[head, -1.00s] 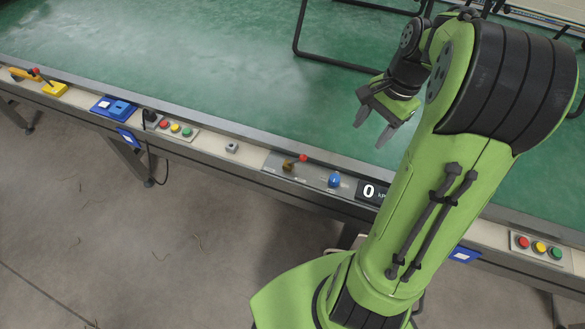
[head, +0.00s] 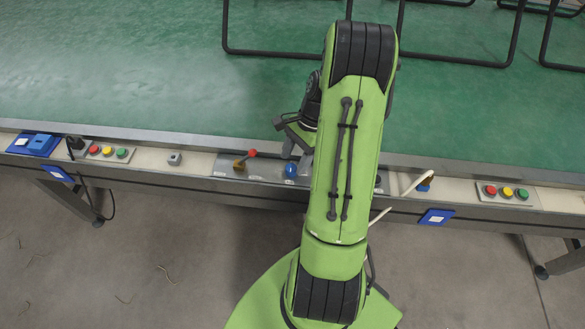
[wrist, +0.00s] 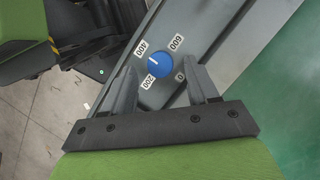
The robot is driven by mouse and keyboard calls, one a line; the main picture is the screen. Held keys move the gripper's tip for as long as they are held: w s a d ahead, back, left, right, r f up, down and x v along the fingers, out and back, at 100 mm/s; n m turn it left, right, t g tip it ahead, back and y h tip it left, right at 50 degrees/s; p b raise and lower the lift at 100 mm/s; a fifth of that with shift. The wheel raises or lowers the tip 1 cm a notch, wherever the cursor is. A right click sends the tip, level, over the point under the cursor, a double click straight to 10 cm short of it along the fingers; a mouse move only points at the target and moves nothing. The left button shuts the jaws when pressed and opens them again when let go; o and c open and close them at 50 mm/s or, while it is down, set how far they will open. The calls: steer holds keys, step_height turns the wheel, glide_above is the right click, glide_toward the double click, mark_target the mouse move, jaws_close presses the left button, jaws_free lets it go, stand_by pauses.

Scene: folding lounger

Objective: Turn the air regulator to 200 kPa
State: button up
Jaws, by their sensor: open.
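The air regulator is a blue knob (head: 291,170) on a grey panel (head: 228,163) along the near edge of the table. In the wrist view the knob (wrist: 160,67) is ringed by the labels 0, 200, 400 and 600. My gripper (head: 296,150) is open above the panel. In the wrist view the fingers of my gripper (wrist: 164,68) stand on either side of the knob, with gaps visible; contact cannot be told. My arm hides the pressure display in the head view.
A brass valve with a red-tipped lever (head: 252,153) sits left of the knob. Button boxes (head: 107,152) (head: 507,192) and a small grey switch (head: 174,158) line the table edge. Black frame tubes (head: 270,53) stand on the green tabletop (head: 150,85), whose left part is clear.

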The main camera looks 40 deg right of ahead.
steer(key=shift+x, duration=1.1)
steer(key=c, duration=1)
